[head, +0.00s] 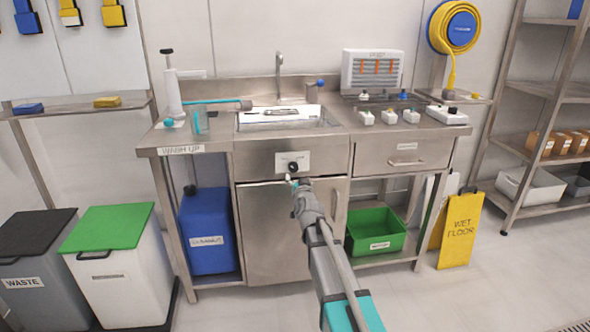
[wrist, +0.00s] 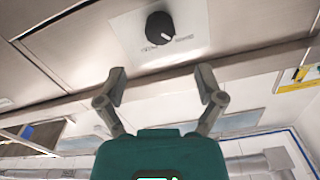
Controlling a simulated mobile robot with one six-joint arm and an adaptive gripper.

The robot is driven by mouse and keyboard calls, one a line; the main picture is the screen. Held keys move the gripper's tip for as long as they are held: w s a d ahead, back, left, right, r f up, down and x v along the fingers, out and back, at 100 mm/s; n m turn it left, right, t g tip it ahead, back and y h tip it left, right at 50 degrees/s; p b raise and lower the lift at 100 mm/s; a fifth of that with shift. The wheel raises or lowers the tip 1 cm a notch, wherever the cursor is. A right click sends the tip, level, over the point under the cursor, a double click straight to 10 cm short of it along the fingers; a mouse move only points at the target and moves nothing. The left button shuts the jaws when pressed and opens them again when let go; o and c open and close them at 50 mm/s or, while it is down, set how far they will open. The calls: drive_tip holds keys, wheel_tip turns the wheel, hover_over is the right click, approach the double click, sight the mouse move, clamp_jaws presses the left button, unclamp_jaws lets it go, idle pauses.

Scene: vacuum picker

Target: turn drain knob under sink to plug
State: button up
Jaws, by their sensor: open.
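The drain knob (head: 293,167) is a black round dial on a white label plate, on the steel panel below the sink (head: 287,119). In the wrist view the knob (wrist: 160,27) has a white pointer line that points down and to the right, toward the printed marks under it. My gripper (head: 292,181) is just below and in front of the knob in the head view. In the wrist view my gripper (wrist: 160,78) has its two fingers spread wide with nothing between them. The knob lies beyond the fingertips, apart from them.
A steel cabinet door (head: 270,225) is under the panel, with a blue container (head: 207,232) to its left and a green crate (head: 375,232) to its right. A drawer (head: 403,158) is right of the panel. A yellow wet floor sign (head: 461,230) stands at the right.

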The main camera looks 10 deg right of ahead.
sight(294, 168)
drive_tip(key=w, duration=0.8)
drive_tip(key=shift+w, duration=0.2)
drive_tip(key=c, duration=1.1)
drive_tip(key=shift+c, duration=0.2)
